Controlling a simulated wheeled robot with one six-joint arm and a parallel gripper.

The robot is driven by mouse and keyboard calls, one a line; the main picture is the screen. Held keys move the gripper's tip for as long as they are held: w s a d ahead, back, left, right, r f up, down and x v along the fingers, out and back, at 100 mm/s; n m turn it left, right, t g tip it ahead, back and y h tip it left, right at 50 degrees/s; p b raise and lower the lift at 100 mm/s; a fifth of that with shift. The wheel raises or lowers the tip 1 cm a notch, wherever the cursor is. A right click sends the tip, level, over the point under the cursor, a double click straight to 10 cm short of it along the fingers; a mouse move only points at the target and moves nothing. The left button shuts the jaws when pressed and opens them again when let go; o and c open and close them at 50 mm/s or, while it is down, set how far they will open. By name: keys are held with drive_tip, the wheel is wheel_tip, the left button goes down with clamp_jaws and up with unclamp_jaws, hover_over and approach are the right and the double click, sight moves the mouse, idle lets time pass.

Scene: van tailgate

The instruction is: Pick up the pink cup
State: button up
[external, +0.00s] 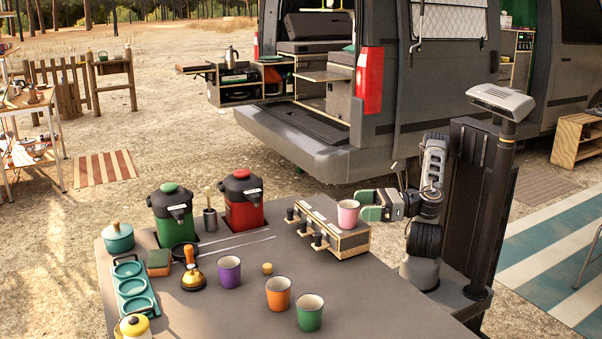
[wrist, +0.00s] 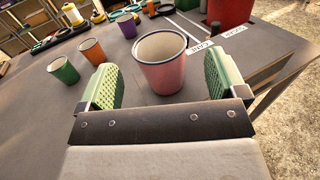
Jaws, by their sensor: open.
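The pink cup (external: 348,214) appears upright at the right end of a wooden box with dark knobs (external: 342,243) on the grey table. In the wrist view the pink cup (wrist: 162,75) is between the two green finger pads, with a gap visible on each side. My gripper (external: 366,206) is open at the cup's right side; its fingers also show in the wrist view (wrist: 160,88). The cup's far side and its base are partly hidden.
A purple cup (external: 229,272), an orange cup (external: 278,293) and a green cup (external: 309,312) stand on the table (external: 385,305) in front. Red (external: 241,205) and green (external: 174,215) dispensers stand behind left. The table's right front is clear.

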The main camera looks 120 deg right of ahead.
sight(349, 206)
drive_tip(key=shift+b+x, duration=0.55)
drive_tip(key=shift+x, duration=1.75)
drive_tip(key=shift+f, duration=0.1)
drive_tip(key=c, duration=1)
